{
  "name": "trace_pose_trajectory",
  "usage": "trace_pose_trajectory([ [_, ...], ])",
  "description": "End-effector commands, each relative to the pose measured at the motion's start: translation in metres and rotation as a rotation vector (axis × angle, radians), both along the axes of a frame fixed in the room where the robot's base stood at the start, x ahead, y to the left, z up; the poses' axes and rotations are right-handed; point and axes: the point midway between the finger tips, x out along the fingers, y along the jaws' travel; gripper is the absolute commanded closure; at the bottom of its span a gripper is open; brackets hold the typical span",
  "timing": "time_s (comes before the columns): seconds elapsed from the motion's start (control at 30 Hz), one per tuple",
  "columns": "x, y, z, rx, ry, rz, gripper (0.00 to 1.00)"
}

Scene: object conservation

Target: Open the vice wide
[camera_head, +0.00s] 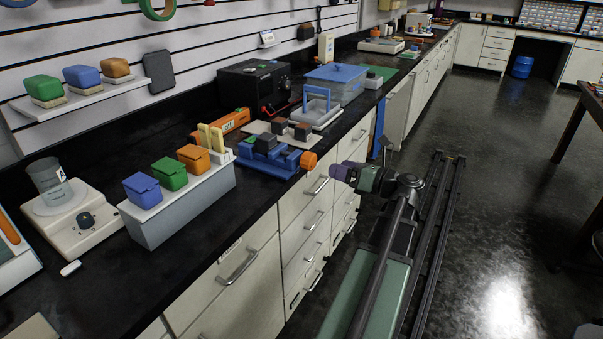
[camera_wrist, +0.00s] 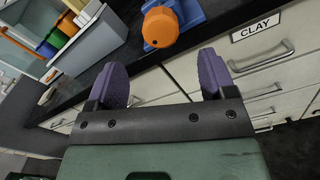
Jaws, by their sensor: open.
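The blue vice (camera_head: 266,160) stands on the black counter near its front edge. Its orange knob (camera_head: 308,160) points out over the counter edge. Dark blocks sit at the vice's top, and I cannot tell how far apart its jaws are. In the wrist view the orange knob (camera_wrist: 160,27) and part of the blue vice body (camera_wrist: 188,12) show at the top, ahead of my fingers. My gripper (camera_wrist: 163,72) has purple fingers set wide apart with nothing between them. In the head view my gripper (camera_head: 340,172) is in front of the drawers, right of the knob and apart from it.
A grey rack (camera_head: 180,215) with blue, green and orange boxes stands left of the vice. A grey tray with a blue handle (camera_head: 318,108) stands behind it. Drawers below have protruding handles (camera_head: 318,186); one is labelled CLAY (camera_wrist: 258,26). The floor (camera_head: 500,220) right of my rail is clear.

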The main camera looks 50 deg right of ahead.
Motion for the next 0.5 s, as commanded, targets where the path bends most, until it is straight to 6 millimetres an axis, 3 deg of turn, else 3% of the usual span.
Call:
trace_pose_trajectory([
  [0.17,0.024,0.003,0.002,-0.002,0.001,0.004,0.23],
  [0.5,0.097,0.011,0.001,-0.003,0.002,0.004,0.23],
])
